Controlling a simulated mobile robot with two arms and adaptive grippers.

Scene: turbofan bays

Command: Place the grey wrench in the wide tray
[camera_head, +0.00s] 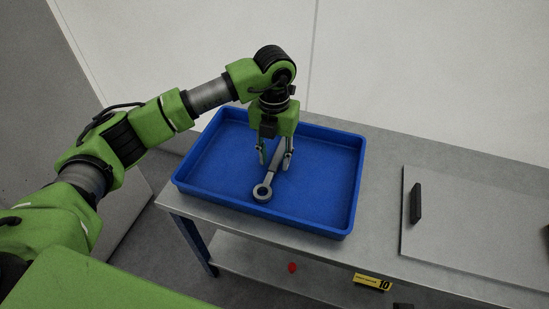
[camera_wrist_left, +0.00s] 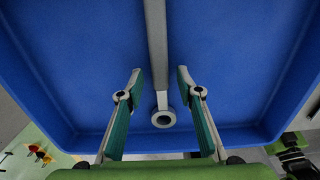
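The grey wrench (camera_head: 267,182) lies inside the blue wide tray (camera_head: 344,190), its ring end toward the tray's near side. In the left wrist view the wrench (camera_wrist_left: 158,60) runs down the middle, with its ring end between the fingers. My left gripper (camera_head: 275,163) is over the tray, pointing down. Its two fingers are apart, one on each side of the wrench; in the left wrist view a gap shows between each finger and the wrench (camera_wrist_left: 158,84). My right gripper is not seen.
The tray stands on a grey metal workbench (camera_head: 385,160). To the right lies a flat grey panel (camera_head: 470,230) with a black handle-like block (camera_head: 416,203). A yellow label marked 10 (camera_head: 372,282) and a small red object (camera_head: 292,267) show below the bench's front edge. A wall is behind.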

